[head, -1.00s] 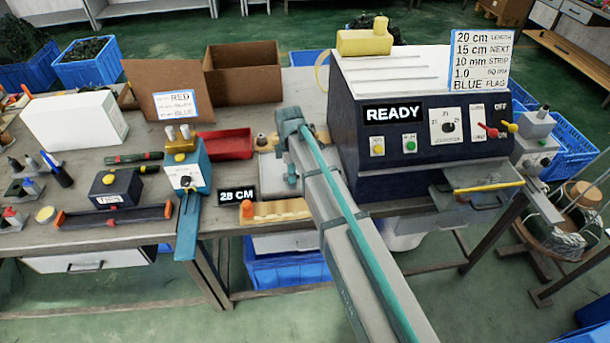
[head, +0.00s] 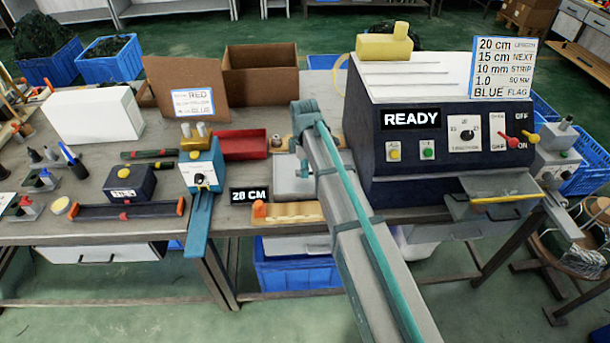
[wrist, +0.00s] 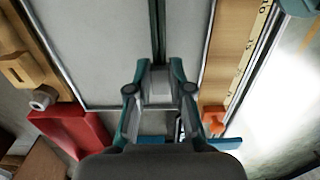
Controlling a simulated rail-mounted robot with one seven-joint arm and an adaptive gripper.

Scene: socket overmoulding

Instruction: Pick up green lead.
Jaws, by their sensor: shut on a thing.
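My gripper (wrist: 160,68) is seen from behind in the wrist view, low over a grey plate (wrist: 95,45) with a pale rim. Its fingers are closed in on a thin dark green strip (wrist: 157,25), which looks like the green lead. The strip runs from between the fingertips to the top edge of the picture. Its far end is out of view. In the head view my own arm hides the gripper and the lead; part of the grey plate (head: 291,183) shows left of the arm.
A red tray (head: 243,145) and a wooden ruler block with an orange stop (head: 259,209) lie beside the plate. The dark machine marked READY (head: 440,140) stands close right of my arm. A blue-handled device (head: 201,172) stands left. A yellow strip (head: 505,198) lies on the machine's front tray.

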